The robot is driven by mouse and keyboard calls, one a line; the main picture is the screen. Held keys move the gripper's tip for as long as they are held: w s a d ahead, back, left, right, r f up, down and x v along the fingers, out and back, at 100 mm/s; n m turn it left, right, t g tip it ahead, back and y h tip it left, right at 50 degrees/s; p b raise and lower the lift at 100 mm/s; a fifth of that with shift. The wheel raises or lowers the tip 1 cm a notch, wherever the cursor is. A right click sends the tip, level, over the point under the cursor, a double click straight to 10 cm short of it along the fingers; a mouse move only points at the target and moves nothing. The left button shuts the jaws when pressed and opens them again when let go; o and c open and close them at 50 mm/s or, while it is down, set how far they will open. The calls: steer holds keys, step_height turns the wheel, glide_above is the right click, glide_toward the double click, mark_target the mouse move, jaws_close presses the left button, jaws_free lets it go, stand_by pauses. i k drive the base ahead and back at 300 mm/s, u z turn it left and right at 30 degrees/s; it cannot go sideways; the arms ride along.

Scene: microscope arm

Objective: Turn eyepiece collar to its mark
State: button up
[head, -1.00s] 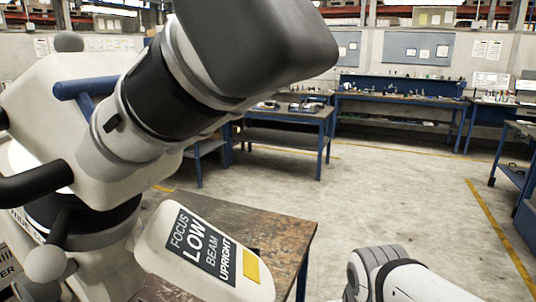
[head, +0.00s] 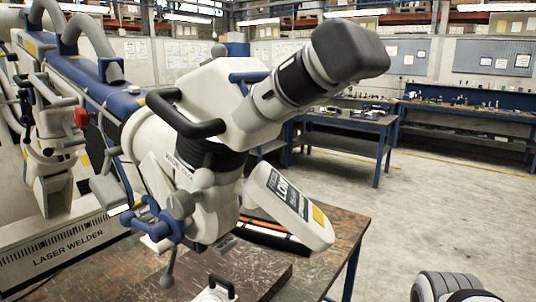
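The eyepiece (head: 350,50) of the microscope rises to the upper right in the head view, with a dark grey rubber cup at its end. A black collar (head: 297,80) wraps the tube below the cup, between lighter grey rings. A small dark tab (head: 267,94) shows on the grey ring below the collar; I cannot tell whether it is the mark. Nothing touches the collar. A white and grey link of my arm shows at the bottom right edge; my gripper is not in view.
The welder body (head: 110,100), labelled laser welder, fills the left. A labelled head (head: 290,205) hangs below the eyepiece over a worn table (head: 345,235). Blue handles and black bars stick out around it. Open floor (head: 430,210) lies to the right, with workbenches behind.

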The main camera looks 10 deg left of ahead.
mark_target(294, 79)
steer(key=u, duration=2.5)
steer(key=k, duration=0.75)
steer(key=z, duration=1.05)
steer(key=i, duration=0.95)
steer(key=u, duration=0.1)
